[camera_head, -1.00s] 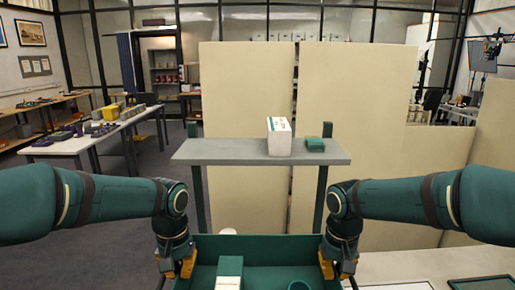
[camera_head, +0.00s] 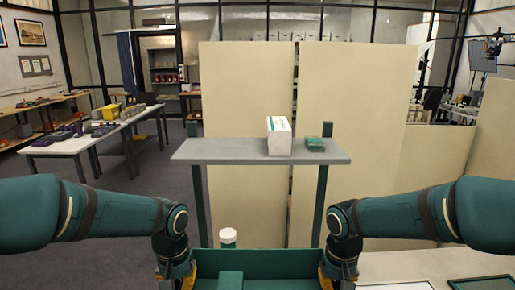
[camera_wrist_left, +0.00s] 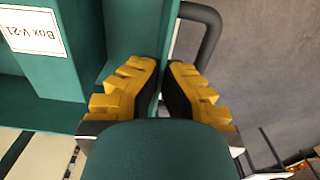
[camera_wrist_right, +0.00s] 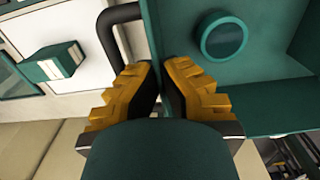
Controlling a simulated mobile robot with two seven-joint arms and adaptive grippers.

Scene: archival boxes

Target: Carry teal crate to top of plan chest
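The teal crate (camera_head: 285,257) is at the bottom centre of the head view, between my two grippers. Its near part is cut off by the frame. My left gripper (camera_wrist_left: 164,80) is shut on the crate's wall beside a dark curved handle (camera_wrist_left: 207,30). My right gripper (camera_wrist_right: 163,80) is shut on the opposite wall beside a similar handle (camera_wrist_right: 112,35). Inside the crate are a teal box (camera_wrist_left: 75,55) labelled "Box V-21" and a round teal object (camera_wrist_right: 224,38). I cannot tell which furniture is the plan chest.
A grey shelf (camera_head: 215,151) on teal posts stands ahead, holding a white box (camera_head: 279,140) and a small green box (camera_head: 315,145). A white-capped object (camera_head: 228,237) shows just beyond the crate. A pale surface (camera_head: 395,268) is at lower right. Open floor (camera_head: 110,220) is at left.

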